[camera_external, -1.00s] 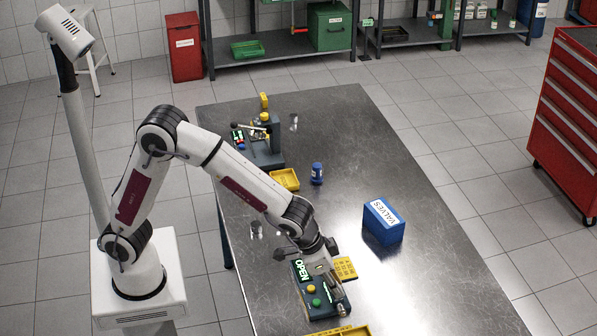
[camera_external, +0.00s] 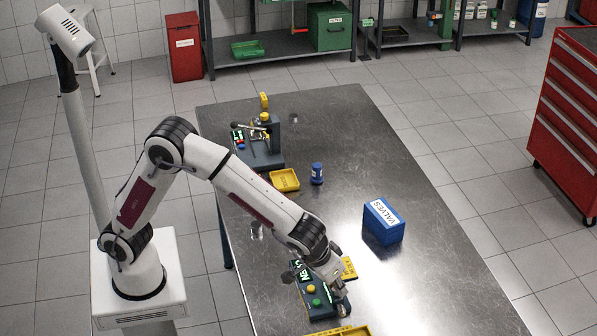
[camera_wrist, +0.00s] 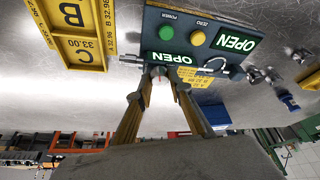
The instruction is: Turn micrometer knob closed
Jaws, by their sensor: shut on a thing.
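The micrometer station is a dark blue-grey box (camera_external: 309,296) on the metal bench, with a green and a yellow button. In the wrist view its face (camera_wrist: 185,45) fills the upper middle, and two lit displays read OPEN (camera_wrist: 237,41). The micrometer's curved frame (camera_wrist: 212,63) shows beside a yellow label. Its metal knob (camera_wrist: 158,70) lies between my fingertips. My gripper (camera_wrist: 160,82) is shut on the knob, with its two fingers on either side. In the external view my gripper (camera_external: 338,284) is tilted over the right side of the station and hides part of it.
A blue VALVES box (camera_external: 383,222), a small blue bottle (camera_external: 317,173) and a second station (camera_external: 262,152) stand farther back. The bench right of the station is clear.

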